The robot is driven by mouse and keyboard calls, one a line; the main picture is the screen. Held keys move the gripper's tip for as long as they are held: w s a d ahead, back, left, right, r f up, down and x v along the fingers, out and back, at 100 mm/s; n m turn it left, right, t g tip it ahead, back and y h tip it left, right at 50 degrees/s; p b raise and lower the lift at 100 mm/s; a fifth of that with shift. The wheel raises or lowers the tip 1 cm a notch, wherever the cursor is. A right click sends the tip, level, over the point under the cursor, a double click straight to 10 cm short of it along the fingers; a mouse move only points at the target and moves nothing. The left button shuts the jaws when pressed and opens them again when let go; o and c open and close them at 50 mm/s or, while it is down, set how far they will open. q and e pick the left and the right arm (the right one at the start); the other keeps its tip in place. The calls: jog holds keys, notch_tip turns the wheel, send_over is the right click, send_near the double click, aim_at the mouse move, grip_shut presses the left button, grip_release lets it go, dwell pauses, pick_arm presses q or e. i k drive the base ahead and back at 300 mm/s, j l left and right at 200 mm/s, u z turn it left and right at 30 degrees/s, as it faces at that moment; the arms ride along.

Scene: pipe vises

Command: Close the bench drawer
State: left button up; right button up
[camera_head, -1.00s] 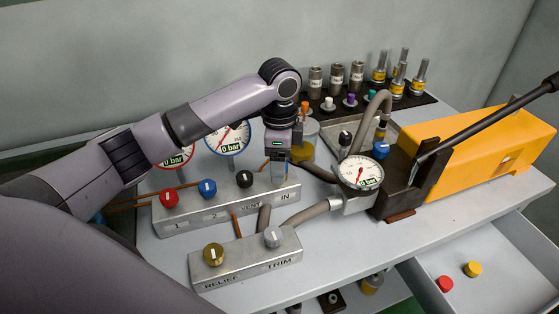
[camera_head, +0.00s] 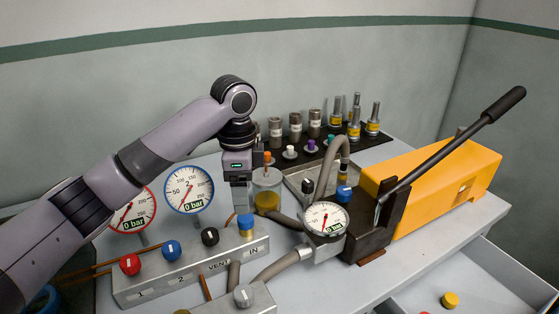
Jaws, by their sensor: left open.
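The bench drawer (camera_head: 488,272) stands open at the lower right, and its near part is cut off by the picture's bottom edge. A yellow cap (camera_head: 450,300) lies in it, with a red one (camera_head: 424,312) barely showing at the edge. My left gripper (camera_head: 241,206) points down over the valve block, far to the left of the drawer. It is open, just above or behind the blue-and-yellow IN knob (camera_head: 246,226); I cannot tell whether it touches it. My right gripper is out of view.
A yellow pump (camera_head: 440,190) with a long black lever (camera_head: 450,145) stands between my left gripper and the drawer. Gauges (camera_head: 189,190), a valve block (camera_head: 190,270) and hoses crowd the left. Several fittings (camera_head: 315,122) stand at the back. The bench's front right is clear.

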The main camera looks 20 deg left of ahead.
aim_at(484, 280)
jog(key=k+l, duration=0.65)
jog(key=k, duration=0.25)
